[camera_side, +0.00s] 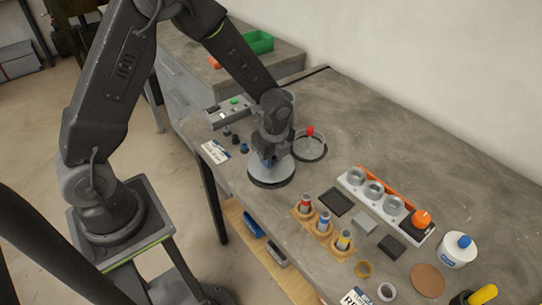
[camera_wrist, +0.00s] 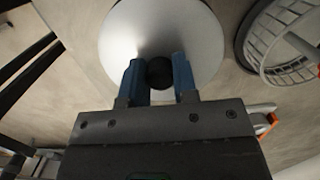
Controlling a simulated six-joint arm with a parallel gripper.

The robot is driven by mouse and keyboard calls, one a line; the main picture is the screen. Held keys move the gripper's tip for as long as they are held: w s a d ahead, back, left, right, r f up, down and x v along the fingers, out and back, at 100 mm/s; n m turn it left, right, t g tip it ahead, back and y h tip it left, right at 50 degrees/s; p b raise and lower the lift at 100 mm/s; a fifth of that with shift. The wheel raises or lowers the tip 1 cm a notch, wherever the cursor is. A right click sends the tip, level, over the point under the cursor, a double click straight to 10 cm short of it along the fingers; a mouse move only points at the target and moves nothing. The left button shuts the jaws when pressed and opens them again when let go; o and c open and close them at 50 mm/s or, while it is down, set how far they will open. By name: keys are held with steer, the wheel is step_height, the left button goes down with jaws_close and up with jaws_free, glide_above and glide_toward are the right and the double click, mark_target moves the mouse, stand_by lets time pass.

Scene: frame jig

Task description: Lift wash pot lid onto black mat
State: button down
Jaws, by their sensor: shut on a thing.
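The wash pot lid (camera_side: 278,176) is a pale metal disc with a black knob. In the wrist view the lid (camera_wrist: 125,38) fills the top middle. My gripper (camera_side: 267,161) is over the lid, and in the wrist view its blue fingers (camera_wrist: 158,76) are shut on the knob from both sides. The round black mat (camera_side: 268,186) shows as a dark edge under the near side of the lid; the rest is hidden. I cannot tell whether the lid touches the mat. The open pot (camera_side: 310,150) with a basket inside stands just right of the lid.
A red knob (camera_side: 310,131) shows at the pot. Left of the lid are small dark knobs (camera_side: 236,139) and a white label card (camera_side: 214,152). Right are a wooden holder with several vials (camera_side: 322,228), a white rack (camera_side: 383,200) and a white bottle (camera_side: 458,252).

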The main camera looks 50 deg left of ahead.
steer(key=shift+f, duration=0.1)
steer(key=shift+f, duration=0.4)
steer(key=c, duration=0.7)
jaws_free()
steer(key=shift+o, duration=0.2)
steer(key=shift+r, duration=0.1)
steer(key=shift+r, duration=0.65)
